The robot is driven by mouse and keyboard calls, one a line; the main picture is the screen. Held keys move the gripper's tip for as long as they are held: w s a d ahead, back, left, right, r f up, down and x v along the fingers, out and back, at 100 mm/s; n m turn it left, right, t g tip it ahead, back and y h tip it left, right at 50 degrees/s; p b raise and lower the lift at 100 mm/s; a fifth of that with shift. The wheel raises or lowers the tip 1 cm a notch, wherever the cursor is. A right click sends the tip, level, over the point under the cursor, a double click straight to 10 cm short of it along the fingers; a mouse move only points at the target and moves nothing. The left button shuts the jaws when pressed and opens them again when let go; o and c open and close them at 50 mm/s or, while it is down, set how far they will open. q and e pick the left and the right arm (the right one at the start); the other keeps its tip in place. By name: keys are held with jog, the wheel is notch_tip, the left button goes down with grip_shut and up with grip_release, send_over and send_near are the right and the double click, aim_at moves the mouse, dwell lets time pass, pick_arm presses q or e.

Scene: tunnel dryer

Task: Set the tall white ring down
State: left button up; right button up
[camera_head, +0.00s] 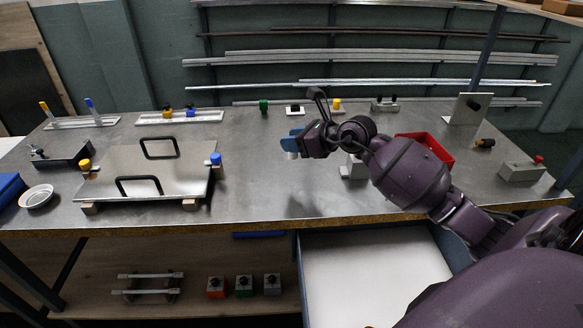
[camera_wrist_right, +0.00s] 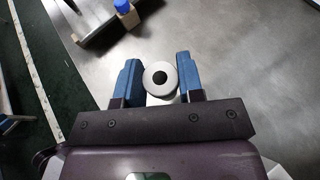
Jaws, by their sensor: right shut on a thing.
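The tall white ring (camera_wrist_right: 160,76) shows end-on in the right wrist view, a pale round rim with a dark hole. It sits between the two blue fingers of my right gripper (camera_wrist_right: 159,73), which is shut on it. In the head view my right gripper (camera_head: 293,143) is over the middle of the bench, with a small white part of the ring (camera_head: 291,154) showing under the blue fingers. The ring appears held above the grey bench top (camera_head: 262,180); the exact gap cannot be told. My left gripper is not in view.
A metal plate with two black handles (camera_head: 120,172) lies left on wooden blocks, near a white dish (camera_head: 38,197). A red bin (camera_head: 432,146) and a grey button box (camera_head: 522,170) are right. An open drawer (camera_head: 372,268) juts out below. The bench below my gripper looks clear.

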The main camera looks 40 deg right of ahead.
jog(key=shift+f+b, duration=0.75)
jog(key=shift+f, duration=3.4)
jog(key=shift+f, duration=0.1)
jog(key=o, duration=0.9)
jog(key=p+v, duration=0.1)
jog(key=v, duration=1.1)
